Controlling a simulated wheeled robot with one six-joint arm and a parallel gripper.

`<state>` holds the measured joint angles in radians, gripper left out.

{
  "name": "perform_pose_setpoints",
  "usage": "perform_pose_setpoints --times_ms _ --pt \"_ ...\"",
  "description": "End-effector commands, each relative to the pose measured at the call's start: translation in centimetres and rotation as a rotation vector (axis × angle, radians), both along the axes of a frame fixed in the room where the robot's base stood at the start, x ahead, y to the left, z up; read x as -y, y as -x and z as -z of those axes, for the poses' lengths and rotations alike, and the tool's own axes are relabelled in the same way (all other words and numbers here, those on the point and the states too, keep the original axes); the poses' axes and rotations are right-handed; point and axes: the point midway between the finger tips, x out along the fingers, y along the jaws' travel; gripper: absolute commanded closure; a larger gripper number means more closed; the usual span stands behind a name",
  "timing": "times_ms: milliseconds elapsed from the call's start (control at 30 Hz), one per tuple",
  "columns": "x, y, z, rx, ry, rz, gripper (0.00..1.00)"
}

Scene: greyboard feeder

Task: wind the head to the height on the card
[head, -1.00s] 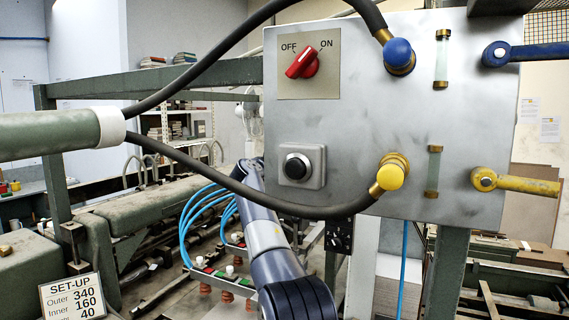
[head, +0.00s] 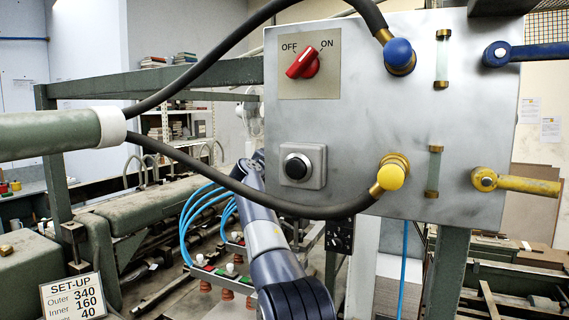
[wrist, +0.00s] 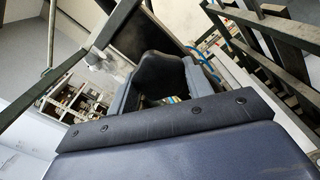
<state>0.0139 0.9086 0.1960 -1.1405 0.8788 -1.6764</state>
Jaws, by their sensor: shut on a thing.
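The white set-up card (head: 72,298) is at the lower left of the head view. It reads Outer 340 and Inner 160; its lowest line is partly cut off, with 40 legible. A head with blue hoses and rust-coloured suction cups (head: 226,282) hangs left of my arm. My arm reaches away behind the grey control panel, and its far end is hidden there. In the wrist view my gripper (wrist: 162,92) is shut, its blue fingers beyond the dark bolted plate. What it holds cannot be made out clearly.
The grey panel (head: 340,130) stands close in front, with a red switch (head: 302,63), a black button (head: 296,166), and blue and yellow valve levers. Black hoses (head: 240,190) loop left of it. Green machine beams (head: 150,82) frame the left side.

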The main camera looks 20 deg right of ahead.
Motion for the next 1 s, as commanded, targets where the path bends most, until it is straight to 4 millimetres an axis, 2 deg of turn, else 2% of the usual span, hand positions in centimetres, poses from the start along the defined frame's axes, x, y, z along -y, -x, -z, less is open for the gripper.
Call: perform_pose_setpoints --times_ms 1000 --pt "-0.10 -0.11 -0.28 0.660 -0.656 0.001 0.75"
